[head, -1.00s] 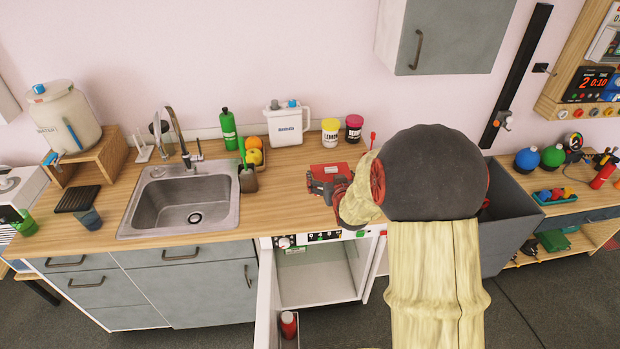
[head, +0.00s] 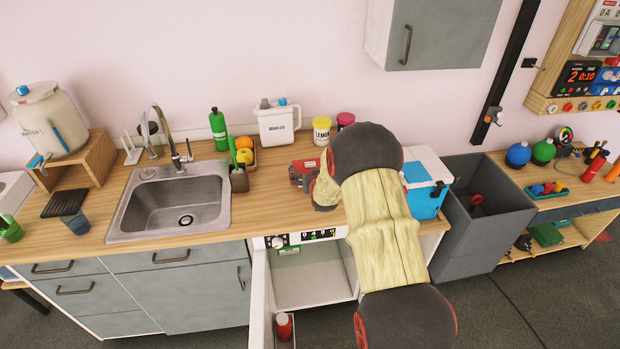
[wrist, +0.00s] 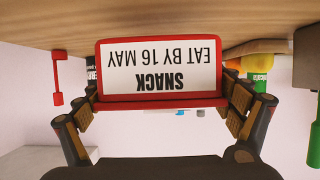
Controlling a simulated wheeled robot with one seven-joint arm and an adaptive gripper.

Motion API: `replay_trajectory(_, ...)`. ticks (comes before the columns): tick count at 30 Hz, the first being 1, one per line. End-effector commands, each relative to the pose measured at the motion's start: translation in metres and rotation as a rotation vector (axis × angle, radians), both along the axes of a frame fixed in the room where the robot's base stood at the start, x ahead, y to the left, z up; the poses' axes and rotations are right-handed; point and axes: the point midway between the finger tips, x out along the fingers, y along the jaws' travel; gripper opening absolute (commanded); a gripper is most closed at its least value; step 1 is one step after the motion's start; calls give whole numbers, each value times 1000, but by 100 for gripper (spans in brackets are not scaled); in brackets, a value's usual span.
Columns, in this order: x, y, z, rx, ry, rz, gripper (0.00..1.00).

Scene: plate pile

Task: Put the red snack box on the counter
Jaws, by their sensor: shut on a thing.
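The red snack box (wrist: 158,70) is between the fingers of my gripper (wrist: 160,104) in the wrist view. Its white label reads upside down, "SNACK, EAT BY 16 MAY". The gripper is shut on it from both sides. In the head view the red box (head: 303,169) shows at the end of my arm, partly covered by the gripper, over the wooden counter (head: 275,205) right of the sink. The box is at or just above the counter top; I cannot tell whether it touches.
A sink (head: 172,207), a brush holder (head: 239,180), a fruit container (head: 245,157), a white jug (head: 278,126) and a yellow tub (head: 321,131) stand to the left and behind. A blue-and-white cooler (head: 424,196) stands right. Below, a cabinet door (head: 260,295) is open.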

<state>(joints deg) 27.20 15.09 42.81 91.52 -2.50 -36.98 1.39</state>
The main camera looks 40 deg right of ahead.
Motion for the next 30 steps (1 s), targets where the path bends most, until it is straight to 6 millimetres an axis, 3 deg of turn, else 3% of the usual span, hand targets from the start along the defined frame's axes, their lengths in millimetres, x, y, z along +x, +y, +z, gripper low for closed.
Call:
replay_trajectory(7,2,0,-33,0,1,0,63)
replay_trajectory(19,2,0,-36,0,-1,0,63)
replay_trajectory(20,1,0,-36,0,1,0,94)
replay_trajectory(23,1,0,-36,0,1,0,100)
replay_trajectory(30,1,0,-36,0,1,0,100)
